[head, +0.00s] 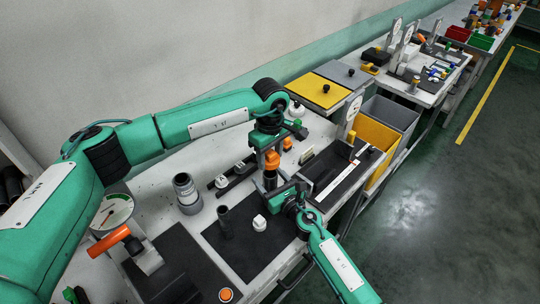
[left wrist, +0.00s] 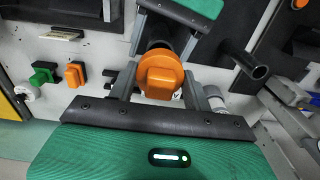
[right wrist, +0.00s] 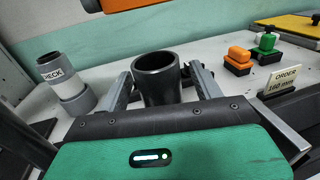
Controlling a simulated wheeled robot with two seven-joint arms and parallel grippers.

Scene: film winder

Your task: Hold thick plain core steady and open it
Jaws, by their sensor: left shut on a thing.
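The thick plain core is a dark, hollow upright cylinder with an open mouth, clear in the right wrist view (right wrist: 157,82). My right gripper (right wrist: 160,85) has its fingers against the core's two sides. In the head view my right gripper (head: 288,196) comes in low from the lower right. An orange cap (left wrist: 160,76) is between the fingers of my left gripper (left wrist: 162,72). In the head view my left gripper (head: 271,150) is above the core, with the cap (head: 271,160) over it. The cap is apart from the core's rim; the exact gap is hard to tell.
A grey cylinder marked CHECK (right wrist: 66,82) stands nearby. An orange piece (right wrist: 237,60), a green piece (right wrist: 267,46) and an order sign (right wrist: 282,82) stand behind. A dark upright post (head: 225,222) and a white block (head: 259,223) stand on the dark mat (head: 250,255).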

